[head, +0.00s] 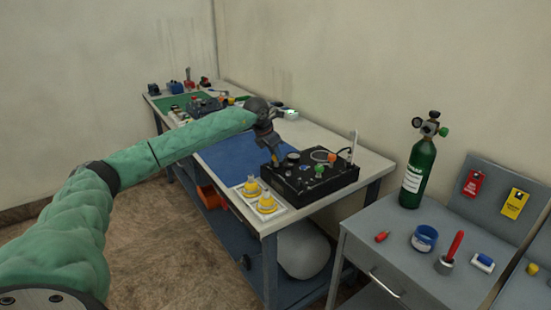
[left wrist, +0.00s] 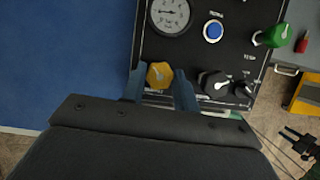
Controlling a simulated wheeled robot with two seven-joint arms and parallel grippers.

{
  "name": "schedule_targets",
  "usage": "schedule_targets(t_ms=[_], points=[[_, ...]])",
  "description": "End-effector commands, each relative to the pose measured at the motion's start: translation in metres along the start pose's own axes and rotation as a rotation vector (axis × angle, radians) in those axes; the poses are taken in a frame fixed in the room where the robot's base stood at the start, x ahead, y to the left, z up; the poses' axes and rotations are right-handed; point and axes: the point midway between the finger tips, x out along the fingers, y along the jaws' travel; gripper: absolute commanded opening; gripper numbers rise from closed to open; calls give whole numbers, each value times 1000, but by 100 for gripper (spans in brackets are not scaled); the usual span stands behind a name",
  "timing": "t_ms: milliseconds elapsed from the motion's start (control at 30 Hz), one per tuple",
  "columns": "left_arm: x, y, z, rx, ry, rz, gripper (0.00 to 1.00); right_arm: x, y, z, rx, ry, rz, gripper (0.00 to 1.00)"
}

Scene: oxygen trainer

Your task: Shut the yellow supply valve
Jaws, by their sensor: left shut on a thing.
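The yellow supply valve (left wrist: 159,75) is a knob with a pale pointer line, on the black trainer panel (left wrist: 214,57). In the left wrist view it sits between the two fingers of my left gripper (left wrist: 159,88), which is shut on it.
A gauge (left wrist: 170,15), a blue button (left wrist: 213,31), a black knob (left wrist: 213,83) and a green knob (left wrist: 272,36) surround the valve. A white tray (head: 283,210) with yellow items lies in front of the box. A green cylinder (head: 418,172) stands on the grey cabinet (head: 395,258) at right.

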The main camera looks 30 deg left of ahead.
Motion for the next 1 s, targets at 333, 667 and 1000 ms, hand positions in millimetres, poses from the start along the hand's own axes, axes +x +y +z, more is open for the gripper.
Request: schedule_targets(t_ms=[333,667,1000], points=[[2,3,0,300,0,-125,7,34,-17,-5,-17,67,-47,36],[1,4,0,540,0,-225,7,51,-26,-7,-23,103,-72,36],[0,5,1,670,0,-277,7,58,-33,-9,-26,123,-88,36]])
